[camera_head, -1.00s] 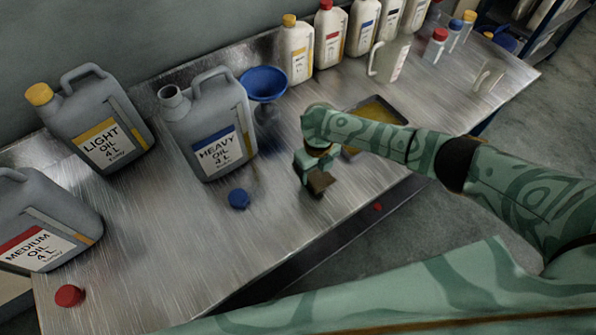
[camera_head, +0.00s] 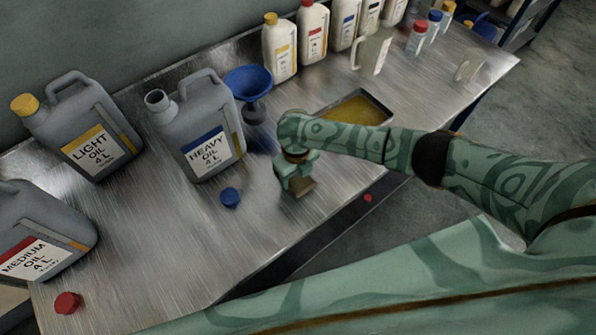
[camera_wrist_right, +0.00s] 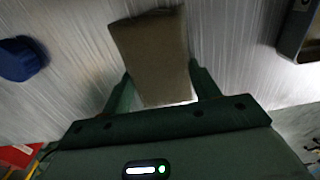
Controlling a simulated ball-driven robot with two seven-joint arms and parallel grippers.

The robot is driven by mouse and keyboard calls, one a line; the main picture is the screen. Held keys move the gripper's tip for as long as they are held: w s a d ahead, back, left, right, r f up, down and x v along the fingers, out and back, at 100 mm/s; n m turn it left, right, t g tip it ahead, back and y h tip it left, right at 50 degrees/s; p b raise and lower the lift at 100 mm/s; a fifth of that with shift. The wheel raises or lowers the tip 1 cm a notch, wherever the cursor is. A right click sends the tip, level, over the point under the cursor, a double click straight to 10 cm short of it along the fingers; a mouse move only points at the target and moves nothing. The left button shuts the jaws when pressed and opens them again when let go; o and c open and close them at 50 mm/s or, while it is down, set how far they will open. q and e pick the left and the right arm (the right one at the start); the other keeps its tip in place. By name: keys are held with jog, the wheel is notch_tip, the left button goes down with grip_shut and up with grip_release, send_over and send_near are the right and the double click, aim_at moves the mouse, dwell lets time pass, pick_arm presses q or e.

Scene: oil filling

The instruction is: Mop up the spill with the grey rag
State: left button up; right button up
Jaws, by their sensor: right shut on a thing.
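My right gripper (camera_head: 298,190) is low over the metal bench, near its front edge. It is shut on the grey rag (camera_head: 302,188), a folded brownish-grey pad. In the right wrist view the rag (camera_wrist_right: 152,55) sits between the two fingers (camera_wrist_right: 160,88) and sticks out past them. I cannot tell whether the rag touches the bench top. No spill stands out clearly; the bench around the rag shows only brushed metal and shading. My left gripper is not in view.
The heavy oil can (camera_head: 200,130), blue funnel (camera_head: 248,88) and blue cap (camera_head: 230,197) are left of my right gripper. A tray of yellow oil (camera_head: 357,110) lies behind my forearm. Light oil (camera_head: 85,130) and medium oil (camera_head: 40,235) cans stand left.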

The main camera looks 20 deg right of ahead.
notch_tip(320, 180, up, 7)
jog(key=p, duration=0.6)
jog(key=shift+r, duration=0.1)
